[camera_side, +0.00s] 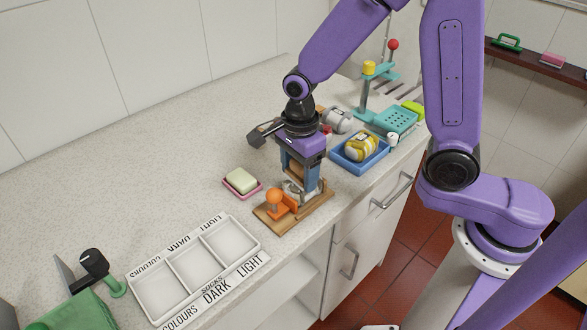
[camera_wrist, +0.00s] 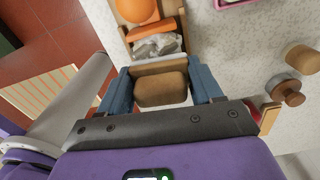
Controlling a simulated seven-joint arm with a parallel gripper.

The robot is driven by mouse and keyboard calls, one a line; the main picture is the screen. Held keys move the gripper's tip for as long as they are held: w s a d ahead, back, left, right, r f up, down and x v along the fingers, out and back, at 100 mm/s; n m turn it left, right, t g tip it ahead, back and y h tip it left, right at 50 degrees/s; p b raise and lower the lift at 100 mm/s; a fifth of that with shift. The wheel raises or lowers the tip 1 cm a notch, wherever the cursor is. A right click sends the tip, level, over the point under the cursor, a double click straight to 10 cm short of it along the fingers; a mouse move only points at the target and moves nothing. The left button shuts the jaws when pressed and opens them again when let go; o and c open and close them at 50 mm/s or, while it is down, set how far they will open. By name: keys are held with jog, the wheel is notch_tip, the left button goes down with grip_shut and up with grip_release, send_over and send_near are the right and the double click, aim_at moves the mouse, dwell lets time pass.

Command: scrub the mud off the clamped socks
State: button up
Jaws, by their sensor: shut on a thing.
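The clamped socks (camera_side: 294,189) are a small grey-white bundle on a wooden board (camera_side: 312,212), partly hidden by my gripper in the side view. In the wrist view the socks (camera_wrist: 158,46) look crumpled, with greyish patches, beside an orange clamp bar (camera_wrist: 154,28). The clamp has an orange ball knob (camera_side: 274,197). My gripper (camera_side: 300,177) points down over the board. Its blue fingers are shut on a brown block-like brush (camera_wrist: 162,90), held just beside the socks. I cannot tell whether the brush touches them.
A soap bar (camera_side: 241,180) on a pink dish lies left of the board. A white three-compartment tray (camera_side: 262,258) is front left. A blue tray (camera_side: 340,157) with a yellow-white bundle and a teal perforated rack (camera_side: 397,119) stand right. The counter's left middle is clear.

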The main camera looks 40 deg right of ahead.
jog(key=shift+d, duration=1.5)
jog(key=shift+a, duration=2.45)
jog(key=shift+d, duration=2.5)
jog(key=shift+a, duration=2.55)
jog(key=shift+d, duration=2.4)
notch_tip(320, 180, up, 8)
